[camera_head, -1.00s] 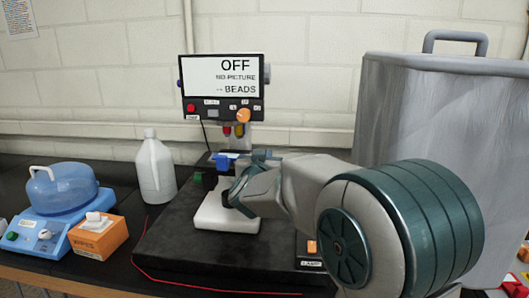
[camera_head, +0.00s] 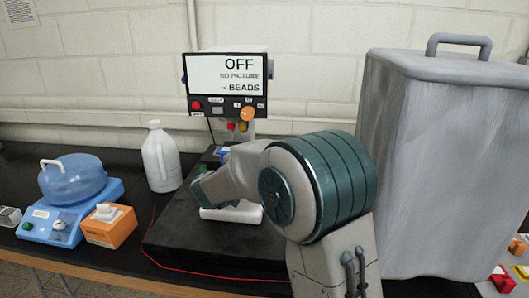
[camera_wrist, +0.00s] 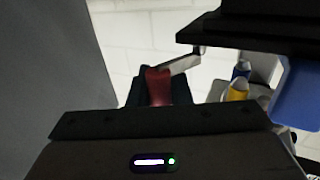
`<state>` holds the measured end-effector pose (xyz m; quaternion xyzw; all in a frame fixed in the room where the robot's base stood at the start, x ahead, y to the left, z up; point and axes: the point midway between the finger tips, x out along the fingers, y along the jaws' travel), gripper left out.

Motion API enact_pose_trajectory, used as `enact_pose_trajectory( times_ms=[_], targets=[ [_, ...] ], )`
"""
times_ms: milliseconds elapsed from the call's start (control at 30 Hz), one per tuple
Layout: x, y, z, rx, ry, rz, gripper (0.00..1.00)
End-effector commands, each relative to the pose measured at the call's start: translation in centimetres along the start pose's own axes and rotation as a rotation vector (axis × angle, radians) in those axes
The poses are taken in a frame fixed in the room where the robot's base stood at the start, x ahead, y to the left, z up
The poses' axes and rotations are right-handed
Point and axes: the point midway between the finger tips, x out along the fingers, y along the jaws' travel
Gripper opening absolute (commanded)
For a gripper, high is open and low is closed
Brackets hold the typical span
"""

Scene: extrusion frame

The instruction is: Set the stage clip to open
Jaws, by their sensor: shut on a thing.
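The microscope with its screen (camera_head: 228,85) stands on a black base (camera_head: 175,235); the screen reads OFF, NO PICTURE, BEADS. In the wrist view, a pale metal lever with a red end (camera_wrist: 158,88) appears to be the stage clip. My gripper (camera_wrist: 155,76) has its dark fingers around the red end and is shut on it. A dark slab, likely the stage (camera_wrist: 250,42), lies beside the lever. In the head view my arm (camera_head: 230,180) covers most of the stage, and my fingertips and the clip are hidden. I cannot tell the clip's setting.
Yellow (camera_wrist: 238,90) and blue lens tips show close by in the wrist view, with a blue part (camera_wrist: 297,92) at right. A blue-domed device (camera_head: 72,190), wipes box (camera_head: 108,225) and white jug (camera_head: 160,160) stand left. A large grey bin (camera_head: 430,165) stands right.

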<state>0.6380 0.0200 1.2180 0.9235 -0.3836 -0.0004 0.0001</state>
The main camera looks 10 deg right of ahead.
Motion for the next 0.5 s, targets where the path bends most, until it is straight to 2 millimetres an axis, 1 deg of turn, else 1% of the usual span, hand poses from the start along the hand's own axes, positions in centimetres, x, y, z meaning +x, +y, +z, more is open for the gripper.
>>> enact_pose_trajectory(
  times_ms=[333, 367, 400, 433, 500],
  targets=[
    [-0.02, -0.03, -0.11, 0.001, 0.002, 0.001, 0.0],
    [-0.02, -0.03, -0.11, 0.001, 0.002, 0.001, 0.26],
    [-0.03, -0.03, -0.11, 0.001, 0.002, 0.0, 0.37],
    [-0.03, -0.03, -0.1, 0.001, 0.002, 0.0, 0.4],
    [-0.03, -0.04, -0.08, 0.001, 0.001, 0.0, 0.4]
  ],
)
